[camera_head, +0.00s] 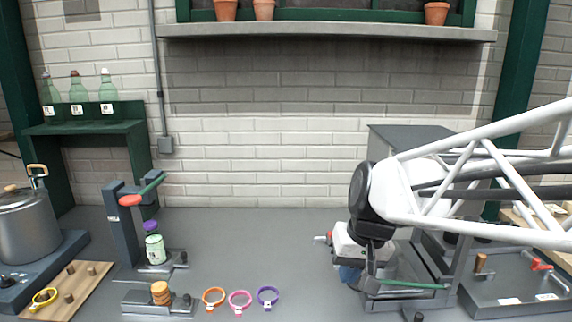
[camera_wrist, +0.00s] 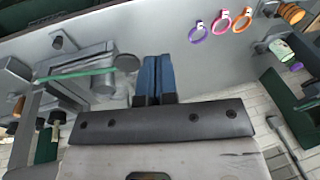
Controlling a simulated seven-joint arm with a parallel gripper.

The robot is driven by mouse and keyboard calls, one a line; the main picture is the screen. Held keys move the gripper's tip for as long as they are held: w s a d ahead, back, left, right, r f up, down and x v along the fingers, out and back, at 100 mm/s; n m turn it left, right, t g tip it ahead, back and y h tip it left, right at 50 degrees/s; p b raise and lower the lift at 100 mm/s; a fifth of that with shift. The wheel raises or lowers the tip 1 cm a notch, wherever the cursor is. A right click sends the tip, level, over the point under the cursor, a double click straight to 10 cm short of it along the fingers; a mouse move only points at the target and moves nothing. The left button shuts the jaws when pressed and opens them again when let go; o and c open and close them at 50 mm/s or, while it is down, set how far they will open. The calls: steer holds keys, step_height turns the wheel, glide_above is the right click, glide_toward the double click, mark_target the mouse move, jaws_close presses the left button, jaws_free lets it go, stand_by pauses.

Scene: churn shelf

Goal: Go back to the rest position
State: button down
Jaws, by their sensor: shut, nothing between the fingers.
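My gripper (camera_head: 348,275) is at the right of the bench in the head view, beside a grey machine with a green lever (camera_head: 412,284). In the wrist view its two blue fingers (camera_wrist: 156,62) are pressed together with nothing between them. The green lever also shows in the wrist view (camera_wrist: 75,75), to the left of the fingers. My arm hides much of the grey machine (camera_head: 395,298) in the head view.
Orange, pink and purple rings (camera_head: 240,300) lie on the bench (camera_head: 270,235). A press (camera_head: 122,235) with a green-labelled jar (camera_head: 155,249) stands left, near a steel pot (camera_head: 28,225). A tray (camera_head: 515,290) is at right. The bench middle is clear.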

steer(key=s+d+f+h, duration=0.1)
steer(key=s+d, duration=0.2)
steer(key=s, duration=0.3)
steer(key=s+d+f+t+h, duration=0.1)
steer(key=s+d, duration=0.2)
steer(key=s, duration=0.4)
steer(key=shift+d+f+m+h, duration=0.15)
steer(key=shift+d+m+h, duration=0.15)
steer(key=shift+d+m, duration=0.1)
steer(key=shift+w, duration=0.15)
stand_by(0.5)
